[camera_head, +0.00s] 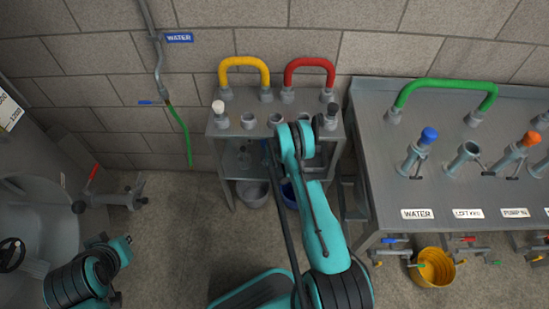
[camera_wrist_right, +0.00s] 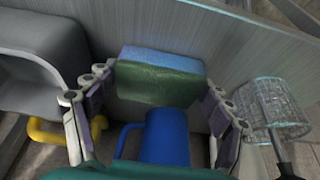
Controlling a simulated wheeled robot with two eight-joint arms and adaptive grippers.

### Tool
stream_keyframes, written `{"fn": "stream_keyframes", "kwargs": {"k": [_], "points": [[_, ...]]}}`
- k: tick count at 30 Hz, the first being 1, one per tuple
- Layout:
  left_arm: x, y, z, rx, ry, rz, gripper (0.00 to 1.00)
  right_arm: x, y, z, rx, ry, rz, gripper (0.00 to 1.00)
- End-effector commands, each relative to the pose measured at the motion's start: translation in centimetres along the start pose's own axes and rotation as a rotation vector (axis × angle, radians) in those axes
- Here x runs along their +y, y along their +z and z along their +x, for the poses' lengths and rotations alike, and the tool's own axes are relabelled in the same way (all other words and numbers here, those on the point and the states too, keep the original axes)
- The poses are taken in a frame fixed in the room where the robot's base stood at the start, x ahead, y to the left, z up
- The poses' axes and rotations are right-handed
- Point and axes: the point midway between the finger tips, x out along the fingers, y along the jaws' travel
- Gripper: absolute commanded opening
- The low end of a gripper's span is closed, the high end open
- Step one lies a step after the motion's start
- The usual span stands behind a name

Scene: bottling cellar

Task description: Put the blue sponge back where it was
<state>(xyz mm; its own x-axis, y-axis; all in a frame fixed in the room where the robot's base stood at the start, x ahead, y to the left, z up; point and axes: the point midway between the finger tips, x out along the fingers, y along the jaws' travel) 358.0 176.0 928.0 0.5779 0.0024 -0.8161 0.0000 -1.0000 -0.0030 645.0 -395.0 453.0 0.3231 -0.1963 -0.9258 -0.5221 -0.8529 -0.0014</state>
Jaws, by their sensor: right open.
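The sponge (camera_wrist_right: 158,82) shows in the right wrist view, a block with a blue upper layer and a green layer facing me. It sits against a grey panel. My right gripper (camera_wrist_right: 156,98) is open, with one finger on either side of the sponge's near face; I cannot tell whether they touch it. In the head view my right arm reaches to the small grey rack, and its gripper is hidden behind the arm. A small blue patch beside the arm there is too covered to identify. Only part of my left arm shows at lower left, without its gripper.
The rack (camera_head: 222,124) has yellow (camera_head: 243,61) and red (camera_head: 309,62) pipes on top. A grey bench (camera_head: 380,165) stands right, a yellow bucket (camera_head: 432,268) below it.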

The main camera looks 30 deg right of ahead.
Motion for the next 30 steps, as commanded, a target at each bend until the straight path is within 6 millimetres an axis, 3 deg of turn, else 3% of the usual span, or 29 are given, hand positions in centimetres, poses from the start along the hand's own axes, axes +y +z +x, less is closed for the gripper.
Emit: {"fn": "stream_keyframes", "kwargs": {"k": [5, 6, 8, 20, 23, 30], "points": [[0.0, 0.1, 0.0, -0.001, 0.000, 0.000, 0.00, 0.1, 0.4, 0.1, -0.001, 0.000, 0.000, 0.44], [0.0, 0.1, 0.0, -0.001, 0.000, 0.000, 0.00, 0.1, 0.4, 0.1, -0.001, 0.000, 0.000, 0.88], [0.0, 0.1, 0.0, -0.001, 0.000, 0.000, 0.00, 0.1, 0.4, 0.1, -0.001, 0.000, 0.000, 1.00], [0.0, -0.1, -0.1, 0.000, 0.000, 0.000, 0.00, 0.0, 0.3, -0.3, 0.000, 0.000, 0.000, 1.00], [0.0, -0.4, -0.6, 0.000, 0.000, 0.000, 0.00, 0.0, 0.2, -1.6, 0.000, 0.000, 0.000, 1.00], [0.0, -1.6, -2.2, 0.000, 0.000, 0.000, 0.00, 0.0, 0.2, -7.0, -0.001, 0.000, 0.000, 1.00]]}}
